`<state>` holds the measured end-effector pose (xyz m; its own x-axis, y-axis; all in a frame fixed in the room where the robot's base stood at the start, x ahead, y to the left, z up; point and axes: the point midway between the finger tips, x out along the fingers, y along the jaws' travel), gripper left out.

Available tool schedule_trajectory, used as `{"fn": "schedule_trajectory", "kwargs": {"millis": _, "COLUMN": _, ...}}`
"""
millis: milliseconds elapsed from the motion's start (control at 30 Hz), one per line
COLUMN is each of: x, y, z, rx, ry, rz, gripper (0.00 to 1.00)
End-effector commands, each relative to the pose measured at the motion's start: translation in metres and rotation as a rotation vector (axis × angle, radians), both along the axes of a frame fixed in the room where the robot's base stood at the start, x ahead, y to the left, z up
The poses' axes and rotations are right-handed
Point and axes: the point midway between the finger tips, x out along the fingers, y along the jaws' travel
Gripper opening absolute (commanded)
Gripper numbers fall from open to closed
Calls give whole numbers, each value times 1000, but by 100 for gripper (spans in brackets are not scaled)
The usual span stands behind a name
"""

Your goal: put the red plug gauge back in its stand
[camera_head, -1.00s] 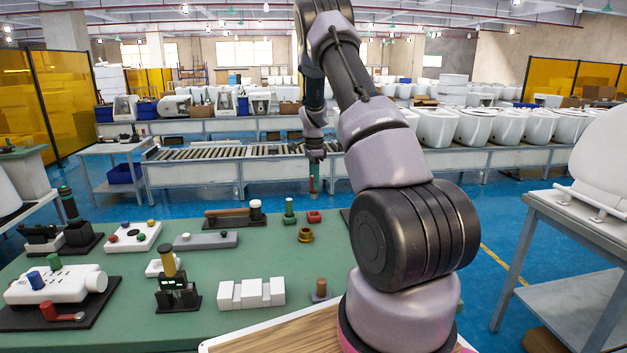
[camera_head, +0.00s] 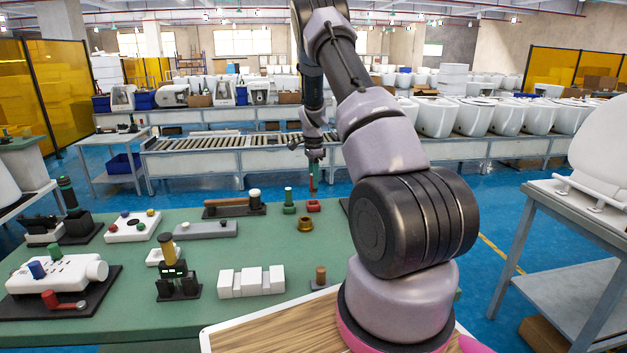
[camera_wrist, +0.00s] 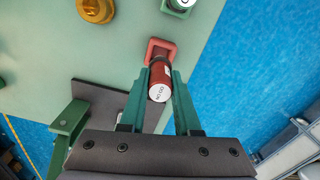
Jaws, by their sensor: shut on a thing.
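The red plug gauge (camera_wrist: 160,76) has a white lettered end cap that faces the wrist camera. My gripper (camera_wrist: 158,72) has green fingers, shut on the gauge on both sides. In the head view the gauge (camera_head: 312,185) hangs roughly upright below my gripper (camera_head: 312,174), above the table's far edge. The red stand (camera_wrist: 160,45) is a small square block, just beyond the gauge in the wrist view. The gauge overlaps its near edge there, hiding part of its opening. In the head view the stand (camera_head: 313,206) sits below the gauge, with a visible gap.
A green stand with a gauge (camera_head: 289,202) is close left of the red stand. A dark board (camera_wrist: 100,100) lies close by in the wrist view. The green table (camera_head: 260,325) holds several other fixtures.

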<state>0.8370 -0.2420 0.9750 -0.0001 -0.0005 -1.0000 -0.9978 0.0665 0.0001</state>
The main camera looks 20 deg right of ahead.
Motion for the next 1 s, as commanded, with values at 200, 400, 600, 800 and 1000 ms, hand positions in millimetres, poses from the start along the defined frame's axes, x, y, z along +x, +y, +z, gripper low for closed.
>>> {"fn": "schedule_trajectory", "kwargs": {"millis": 200, "x": 0, "y": 0, "z": 0, "rx": 0, "ry": 0, "rz": 0, "gripper": 0}}
{"fn": "schedule_trajectory", "kwargs": {"millis": 400, "x": 0, "y": 0, "z": -2, "rx": 0, "ry": 0, "rz": 0, "gripper": 0}}
{"fn": "schedule_trajectory", "kwargs": {"millis": 600, "x": 0, "y": 0, "z": -10, "rx": 1, "ry": 1, "rz": 0, "gripper": 0}}
{"fn": "schedule_trajectory", "kwargs": {"millis": 800, "x": 0, "y": 0, "z": -18, "rx": 1, "ry": 0, "rz": 0, "gripper": 0}}
{"fn": "schedule_trajectory", "kwargs": {"millis": 1000, "x": 0, "y": 0, "z": -26, "rx": 0, "ry": 1, "rz": 0, "gripper": 0}}
